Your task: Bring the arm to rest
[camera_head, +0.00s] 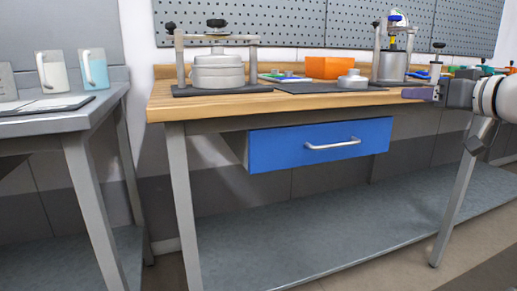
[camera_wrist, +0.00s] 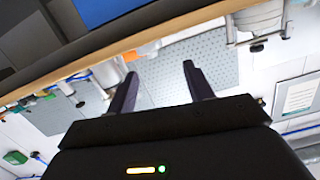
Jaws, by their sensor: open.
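My gripper (camera_head: 420,93) is at the right of the head view, in front of the wooden workbench (camera_head: 220,105) and about level with its top. In the wrist view my gripper (camera_wrist: 158,88) shows two dark fingers spread apart with nothing between them. My arm comes in from the right edge of the head view. The wrist view looks tilted, with the bench edge (camera_wrist: 150,45) running across its upper part.
Under the bench top is a blue drawer (camera_head: 290,147), slightly pulled out. A clamped metal drum (camera_head: 218,73), an orange bin (camera_head: 328,67) and a metal vessel (camera_head: 393,66) stand on top.

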